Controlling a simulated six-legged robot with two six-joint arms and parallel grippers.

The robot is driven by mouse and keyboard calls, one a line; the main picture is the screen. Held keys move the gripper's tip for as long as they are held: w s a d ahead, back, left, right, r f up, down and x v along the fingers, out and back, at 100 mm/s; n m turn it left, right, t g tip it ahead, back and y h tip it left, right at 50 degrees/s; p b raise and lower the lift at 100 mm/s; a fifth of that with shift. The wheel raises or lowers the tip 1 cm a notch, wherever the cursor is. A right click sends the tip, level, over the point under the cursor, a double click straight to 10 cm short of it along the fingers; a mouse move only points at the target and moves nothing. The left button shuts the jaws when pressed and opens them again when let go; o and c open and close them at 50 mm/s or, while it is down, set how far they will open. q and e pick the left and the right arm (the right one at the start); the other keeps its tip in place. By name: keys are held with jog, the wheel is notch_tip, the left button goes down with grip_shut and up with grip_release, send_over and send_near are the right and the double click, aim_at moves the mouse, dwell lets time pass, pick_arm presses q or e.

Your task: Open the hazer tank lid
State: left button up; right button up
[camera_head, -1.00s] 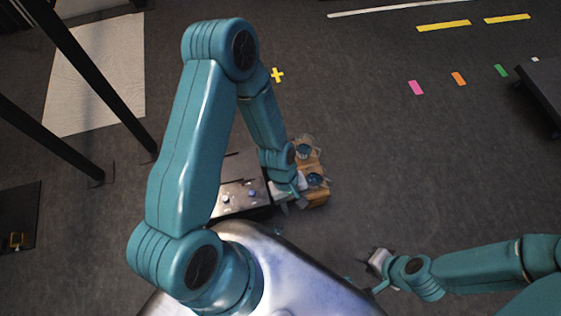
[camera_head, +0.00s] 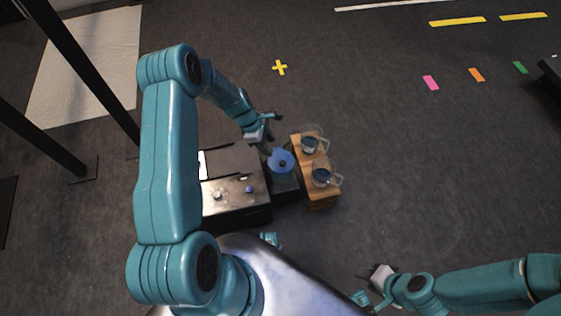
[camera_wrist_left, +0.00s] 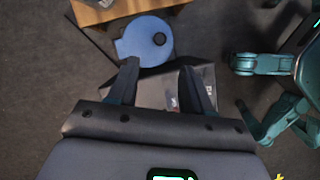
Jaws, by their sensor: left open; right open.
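The hazer is a dark and metallic box (camera_head: 236,208) left of the middle in the head view. Its round blue tank lid (camera_head: 281,161) with a dark knob lies flat at the box's right end and looks closed. The lid also shows in the left wrist view (camera_wrist_left: 138,37), just beyond the fingertips. My left gripper (camera_head: 272,130) is open and empty, beside the lid on its far side in the head view; no contact shows. My right gripper (camera_head: 370,285) is open and empty at the lower right, away from the hazer.
A wooden stand (camera_head: 322,199) with two glass mugs (camera_head: 310,145) (camera_head: 322,177) stands close to the lid's right. Two small knobs (camera_head: 249,189) sit on the box. Black poles (camera_head: 75,65) rise at left. The floor right of the stand is clear.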

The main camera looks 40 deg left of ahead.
aim_at(283, 162)
pick_arm(q)
jog(key=b+x, duration=0.2)
jog(key=x, duration=0.9)
jog(key=shift+d+b, duration=0.1)
jog(key=shift+b, duration=0.2)
jog(key=shift+c, duration=0.4)
grip_shut()
